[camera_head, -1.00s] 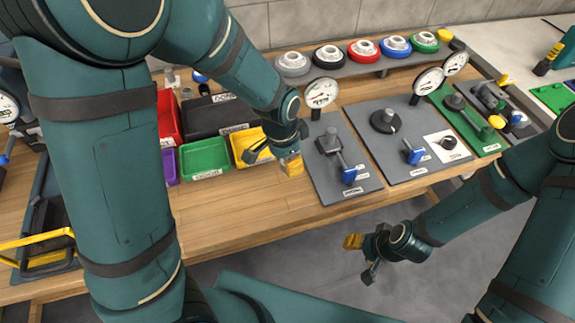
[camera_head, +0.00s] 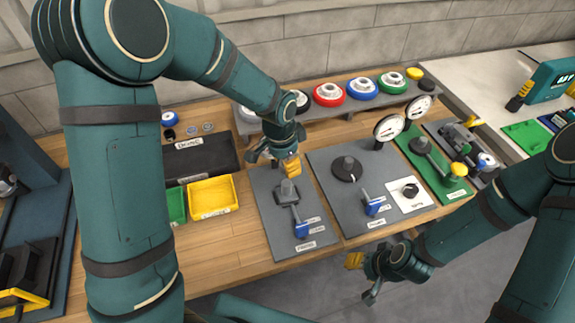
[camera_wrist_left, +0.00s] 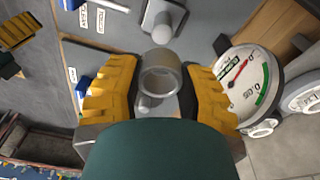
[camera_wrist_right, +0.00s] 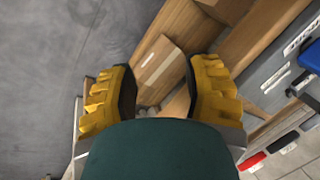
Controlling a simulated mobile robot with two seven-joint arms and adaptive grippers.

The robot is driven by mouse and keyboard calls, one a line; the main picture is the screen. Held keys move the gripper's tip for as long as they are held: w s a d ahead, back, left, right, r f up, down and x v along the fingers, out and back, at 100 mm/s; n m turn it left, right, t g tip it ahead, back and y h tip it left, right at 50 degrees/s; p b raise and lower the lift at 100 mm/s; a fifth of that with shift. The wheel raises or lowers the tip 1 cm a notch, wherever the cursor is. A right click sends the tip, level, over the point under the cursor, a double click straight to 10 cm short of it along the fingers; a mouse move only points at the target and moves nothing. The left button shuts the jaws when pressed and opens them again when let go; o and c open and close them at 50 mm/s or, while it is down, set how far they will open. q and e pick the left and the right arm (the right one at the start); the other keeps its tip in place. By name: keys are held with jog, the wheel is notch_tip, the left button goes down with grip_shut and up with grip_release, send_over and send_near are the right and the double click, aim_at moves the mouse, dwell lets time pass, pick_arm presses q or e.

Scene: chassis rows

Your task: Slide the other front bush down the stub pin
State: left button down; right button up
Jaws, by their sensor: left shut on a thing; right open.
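My left gripper (camera_head: 291,165) is shut on a grey metal bush (camera_wrist_left: 160,76), a short hollow ring between the yellow fingers in the left wrist view. It is above the back of the left grey board (camera_head: 268,222). A grey block with an upright pin (camera_head: 287,190) stands on that board just in front of the gripper. A block with a rounded pin (camera_wrist_left: 163,20) shows beyond the bush in the left wrist view, apart from it. My right gripper (camera_head: 356,260) is open and empty in front of the bench edge; its spread fingers show in the right wrist view (camera_wrist_right: 162,92).
A blue-handled clamp (camera_head: 301,228) is at the board's front. A second grey board (camera_head: 335,205) and a green board (camera_head: 440,180) lie to the right. A yellow bin (camera_head: 211,198) is left.

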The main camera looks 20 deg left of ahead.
aim_at(287, 182)
pick_arm(q)
jog(key=shift+f+b, duration=1.65)
jog(key=shift+f, duration=0.65)
jog(key=shift+f+b, duration=1)
jog(key=shift+f, duration=0.3)
jog(key=shift+f+b, duration=0.45)
jog(key=shift+f, duration=0.15)
jog(key=c, duration=0.5)
grip_release()
jog(key=shift+c, duration=0.2)
jog(key=shift+r, duration=0.1)
